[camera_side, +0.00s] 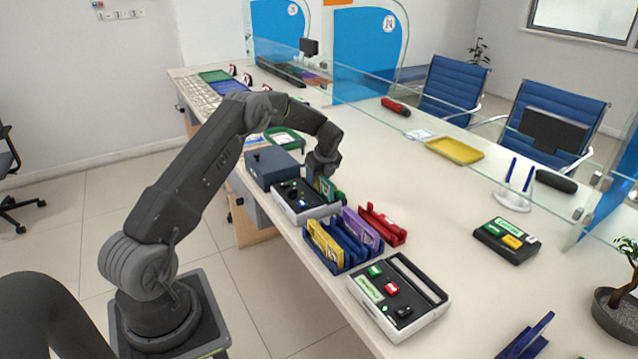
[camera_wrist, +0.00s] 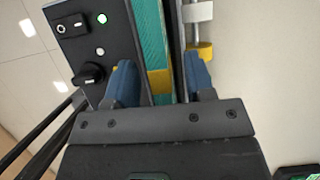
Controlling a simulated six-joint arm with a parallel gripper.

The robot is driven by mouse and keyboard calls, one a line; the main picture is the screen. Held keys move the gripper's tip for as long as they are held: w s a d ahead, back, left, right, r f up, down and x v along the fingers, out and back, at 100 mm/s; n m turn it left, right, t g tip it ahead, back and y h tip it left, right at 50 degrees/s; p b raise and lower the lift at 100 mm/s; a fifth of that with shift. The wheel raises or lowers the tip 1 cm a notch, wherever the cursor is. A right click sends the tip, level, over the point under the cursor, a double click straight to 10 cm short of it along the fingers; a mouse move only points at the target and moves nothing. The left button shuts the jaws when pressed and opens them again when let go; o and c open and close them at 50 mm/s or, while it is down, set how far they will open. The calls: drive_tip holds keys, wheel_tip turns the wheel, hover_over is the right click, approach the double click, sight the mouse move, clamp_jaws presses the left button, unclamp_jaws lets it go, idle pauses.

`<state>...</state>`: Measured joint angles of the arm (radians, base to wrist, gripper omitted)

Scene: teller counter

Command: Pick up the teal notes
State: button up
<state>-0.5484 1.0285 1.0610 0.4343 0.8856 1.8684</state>
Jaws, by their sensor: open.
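The teal notes (camera_wrist: 150,40) stand on edge as an upright bundle with a yellow band in the slot of a counting machine (camera_wrist: 88,30). In the wrist view, my gripper (camera_wrist: 160,66) is open, with one blue finger on each side of the bundle. I cannot tell whether either finger touches the notes. In the side view, my gripper (camera_side: 323,178) is low over the machine (camera_side: 297,212), and part of the teal notes (camera_side: 327,188) shows just under it. The lower part of the bundle is hidden in the slot.
A blue rack (camera_side: 350,262) holding yellow and purple bundles stands close in front, beside a red rack (camera_side: 384,224). A second machine (camera_side: 425,312) lies nearer the camera. A dark blue box (camera_side: 273,167) sits behind my gripper. The counter's middle is clear, before a glass screen.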

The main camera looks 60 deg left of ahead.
drive_tip(key=shift+c, duration=0.4)
clamp_jaws()
drive_tip(key=shift+r, duration=0.15)
